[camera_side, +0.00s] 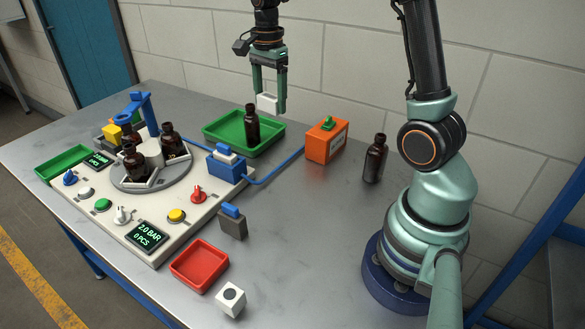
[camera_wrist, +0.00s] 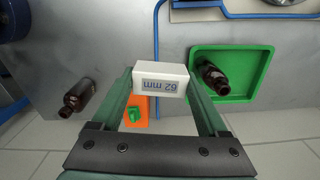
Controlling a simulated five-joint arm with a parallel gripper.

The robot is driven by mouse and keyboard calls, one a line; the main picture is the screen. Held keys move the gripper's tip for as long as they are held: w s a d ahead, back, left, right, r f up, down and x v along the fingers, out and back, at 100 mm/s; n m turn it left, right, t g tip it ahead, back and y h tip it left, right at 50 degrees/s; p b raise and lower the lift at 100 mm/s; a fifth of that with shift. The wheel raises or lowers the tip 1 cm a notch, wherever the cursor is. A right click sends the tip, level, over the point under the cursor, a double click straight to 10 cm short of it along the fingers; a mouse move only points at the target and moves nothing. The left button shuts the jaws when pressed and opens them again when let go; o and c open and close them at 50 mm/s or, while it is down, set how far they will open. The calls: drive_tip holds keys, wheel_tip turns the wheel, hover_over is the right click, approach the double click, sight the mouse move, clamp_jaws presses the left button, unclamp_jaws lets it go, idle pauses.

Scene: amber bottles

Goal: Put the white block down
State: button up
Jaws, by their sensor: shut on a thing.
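The white block (camera_side: 267,103) is held between the two fingers of my gripper (camera_side: 269,100), up in the air above the back of the table. In the side view it shows just above and right of an amber bottle standing in the green tray. In the wrist view the white block (camera_wrist: 162,82) sits between the fingertips, with dark lettering that looks like "62 MM" upside down on its face. My gripper (camera_wrist: 163,84) is shut on it there too. The block is clear of the table.
A green tray (camera_side: 213,131) holds an amber bottle (camera_side: 252,124). An orange box (camera_side: 326,141) and another bottle (camera_side: 375,160) stand to its right. The control panel with a turntable (camera_side: 185,180) fills the left. A red tray (camera_side: 181,283) and white cube (camera_side: 230,299) are in front. The middle right is bare.

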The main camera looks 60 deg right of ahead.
drive_tip(key=shift+a+r, duration=0.2)
drive_tip(key=shift+r, duration=0.3)
drive_tip(key=s+a+n, duration=0.2)
drive_tip(key=s+a, duration=0.2)
drive_tip(key=a, duration=0.9)
hover_over(254, 209)
wheel_tip(254, 209, down, 15)
drive_tip(key=shift+s, duration=0.1)
drive_tip(key=shift+f, duration=2.15)
drive_tip(key=shift+f, duration=0.15)
drive_tip(key=o, duration=1.3)
